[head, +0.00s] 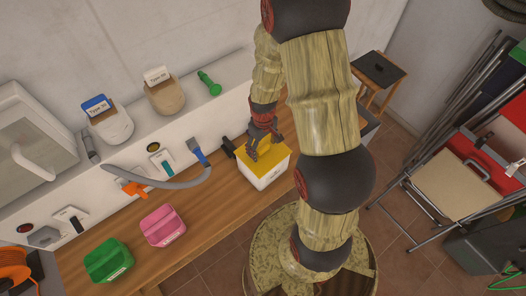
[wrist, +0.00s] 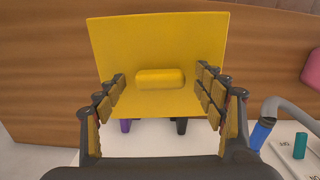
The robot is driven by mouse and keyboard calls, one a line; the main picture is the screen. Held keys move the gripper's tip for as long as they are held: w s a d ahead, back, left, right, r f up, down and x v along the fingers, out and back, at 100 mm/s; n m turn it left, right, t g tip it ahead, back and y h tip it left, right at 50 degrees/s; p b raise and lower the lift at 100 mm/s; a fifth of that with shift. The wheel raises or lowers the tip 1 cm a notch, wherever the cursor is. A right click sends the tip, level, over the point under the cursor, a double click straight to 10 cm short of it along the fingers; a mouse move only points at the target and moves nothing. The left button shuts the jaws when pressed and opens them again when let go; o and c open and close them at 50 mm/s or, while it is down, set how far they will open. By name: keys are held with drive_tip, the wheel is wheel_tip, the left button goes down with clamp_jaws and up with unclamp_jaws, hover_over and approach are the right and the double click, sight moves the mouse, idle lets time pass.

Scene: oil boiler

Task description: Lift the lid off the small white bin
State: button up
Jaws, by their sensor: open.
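The small white bin (head: 266,178) stands on the wooden bench in the head view. Its yellow lid (head: 273,157) lies on top and also shows in the wrist view (wrist: 160,40). A raised yellow handle (wrist: 160,77) sits in the middle of the lid. My gripper (head: 257,152) is over the lid, pointing down. In the wrist view its open fingers (wrist: 160,88) are to the left and right of the handle, with a gap on each side. The bin's white body is hidden under the lid in the wrist view.
A grey hose with a blue end (head: 198,154) is farther left. Pink (head: 162,226) and green (head: 108,260) containers stand on the near left bench. A white ledge runs behind.

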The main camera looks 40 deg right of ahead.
drive_tip(key=shift+c, duration=1.1)
drive_tip(key=c, duration=0.8)
drive_tip(key=shift+c, duration=0.4)
drive_tip(key=shift+r, duration=0.15)
